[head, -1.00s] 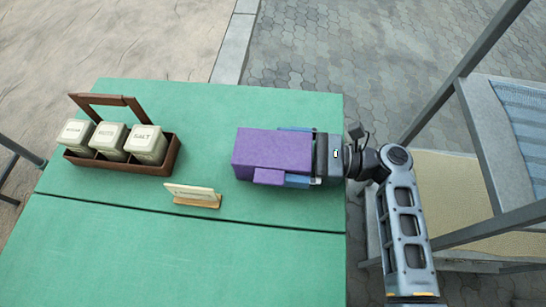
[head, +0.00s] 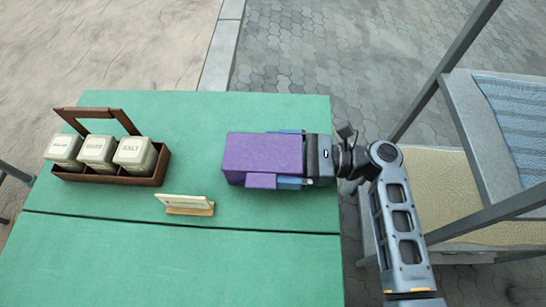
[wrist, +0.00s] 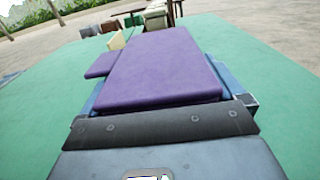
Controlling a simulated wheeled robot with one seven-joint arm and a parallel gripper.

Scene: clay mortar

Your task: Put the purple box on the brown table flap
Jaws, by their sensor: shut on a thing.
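The purple box (head: 262,156) is in my gripper (head: 290,160), over the right part of the green table in the head view. The blue fingers show along both sides of the box. In the wrist view the purple box (wrist: 160,65) fills the middle, just ahead of my gripper (wrist: 160,95). I cannot tell whether the box touches the tabletop. The only table surface I see is green (head: 150,260); no brown table flap shows in these views.
A brown wooden caddy (head: 110,175) with white canisters, one labelled SALT, stands at the table's left. A small card in a wooden holder (head: 186,205) stands left of the box. Chairs (head: 470,190) stand at the right. The table's front part is clear.

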